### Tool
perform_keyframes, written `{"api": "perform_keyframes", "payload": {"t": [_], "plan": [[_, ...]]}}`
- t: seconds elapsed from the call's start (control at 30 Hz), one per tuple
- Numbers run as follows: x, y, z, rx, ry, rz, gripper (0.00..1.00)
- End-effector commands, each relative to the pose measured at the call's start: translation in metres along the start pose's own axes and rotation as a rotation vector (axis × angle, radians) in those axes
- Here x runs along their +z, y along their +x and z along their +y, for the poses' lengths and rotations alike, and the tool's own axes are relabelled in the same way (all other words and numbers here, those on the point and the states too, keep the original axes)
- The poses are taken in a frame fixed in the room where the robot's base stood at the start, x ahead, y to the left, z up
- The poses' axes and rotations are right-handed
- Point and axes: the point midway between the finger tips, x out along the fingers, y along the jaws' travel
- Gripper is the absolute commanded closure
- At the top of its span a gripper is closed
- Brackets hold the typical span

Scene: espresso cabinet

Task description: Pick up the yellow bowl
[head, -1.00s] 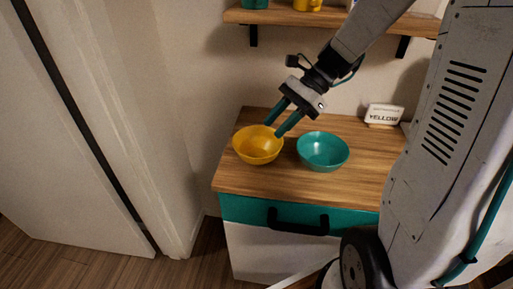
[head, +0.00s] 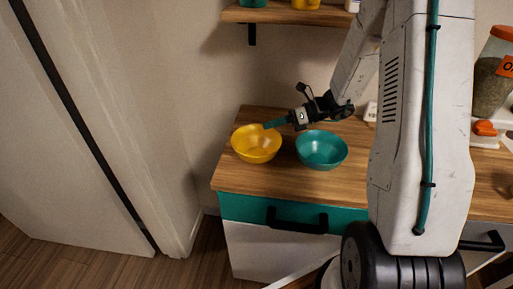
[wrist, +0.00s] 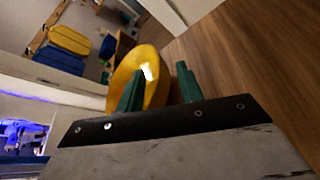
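The yellow bowl (head: 256,146) stands upright at the left end of the wooden counter (head: 290,184). It also shows in the wrist view (wrist: 154,90). My gripper (head: 269,124) comes in from the right, nearly level, with its teal fingertips at the bowl's far right rim. In the wrist view the fingers (wrist: 158,74) are spread apart. One overlaps the bowl's inside and the other is just right of its rim, so the bowl's right side shows between them. I cannot tell whether either finger touches the bowl.
A teal bowl (head: 321,150) stands just right of the yellow one, below my gripper. A wooden shelf (head: 290,16) hangs above on the wall. A jar with an orange lid (head: 492,80) is at the far right. The counter in front of the bowls is clear.

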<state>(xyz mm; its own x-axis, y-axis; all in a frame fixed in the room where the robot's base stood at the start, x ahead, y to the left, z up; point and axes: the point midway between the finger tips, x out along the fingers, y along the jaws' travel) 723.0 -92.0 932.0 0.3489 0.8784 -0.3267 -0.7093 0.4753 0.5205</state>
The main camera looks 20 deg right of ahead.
Motion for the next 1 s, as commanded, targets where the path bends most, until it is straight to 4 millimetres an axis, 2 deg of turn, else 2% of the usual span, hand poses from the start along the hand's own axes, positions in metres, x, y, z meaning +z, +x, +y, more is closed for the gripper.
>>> {"api": "perform_keyframes", "payload": {"t": [0.1, 0.2, 0.43, 0.47, 0.5, 0.6, 1.0], "plan": [[0.001, 0.018, 0.001, 0.003, -0.001, 0.003, 0.64], [0.001, 0.026, 0.001, 0.0, -0.001, 0.001, 0.64], [0.001, 0.028, 0.001, 0.0, -0.002, 0.001, 0.64], [0.001, 0.028, 0.001, 0.0, -0.002, 0.001, 0.66], [0.001, 0.028, 0.001, 0.0, -0.002, 0.001, 0.77], [0.001, 0.028, 0.001, 0.0, -0.002, 0.001, 1.0], [0.002, 0.027, 0.001, 0.0, -0.002, 0.001, 1.0]]}}
